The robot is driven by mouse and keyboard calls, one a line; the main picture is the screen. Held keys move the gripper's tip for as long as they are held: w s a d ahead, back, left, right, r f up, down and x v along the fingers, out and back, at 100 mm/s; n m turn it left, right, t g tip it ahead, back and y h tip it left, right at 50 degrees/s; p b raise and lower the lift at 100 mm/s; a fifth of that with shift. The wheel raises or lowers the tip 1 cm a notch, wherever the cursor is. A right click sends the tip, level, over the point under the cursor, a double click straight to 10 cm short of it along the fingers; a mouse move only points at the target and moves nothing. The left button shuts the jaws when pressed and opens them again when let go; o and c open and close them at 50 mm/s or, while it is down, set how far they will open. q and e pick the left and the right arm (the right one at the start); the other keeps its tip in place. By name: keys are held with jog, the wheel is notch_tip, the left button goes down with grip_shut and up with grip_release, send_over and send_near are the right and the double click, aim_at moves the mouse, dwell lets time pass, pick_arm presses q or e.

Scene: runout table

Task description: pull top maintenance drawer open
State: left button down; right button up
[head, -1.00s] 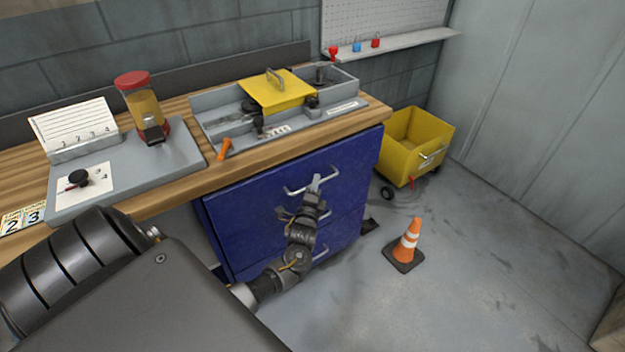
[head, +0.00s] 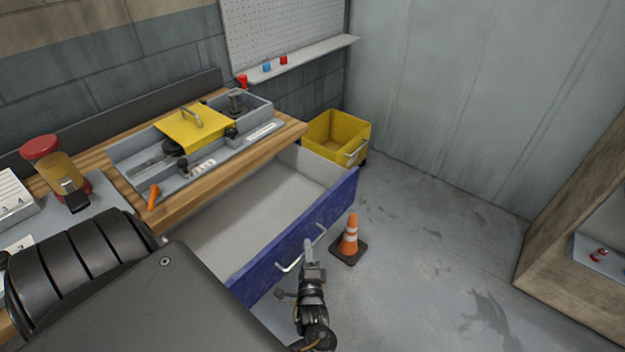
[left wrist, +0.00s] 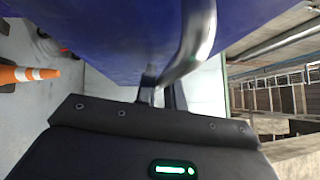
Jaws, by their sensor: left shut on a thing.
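The top drawer (head: 262,262) of the blue cabinet stands far out, and its pale grey empty inside shows in the head view. Its blue front also fills the top of the left wrist view (left wrist: 110,40). The silver bar handle (head: 288,266) is on the drawer front and shows close up in the left wrist view (left wrist: 197,40). My left gripper (head: 309,250) is at the handle, shut on it, with the fingers partly hidden behind the bar in the left wrist view. My right gripper is not in view.
An orange and white cone (head: 349,240) stands on the floor just beyond the drawer's right end. A yellow bin (head: 338,138) is behind it. The wooden worktop (head: 215,180) above carries a grey tray (head: 120,160). Open floor lies to the right, before a wooden shelf (head: 570,230).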

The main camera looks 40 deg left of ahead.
pick_arm(q)
jog(key=shift+s+d, duration=0.1)
jog(key=shift+d, duration=0.25)
jog(key=c, duration=1.5)
grip_release()
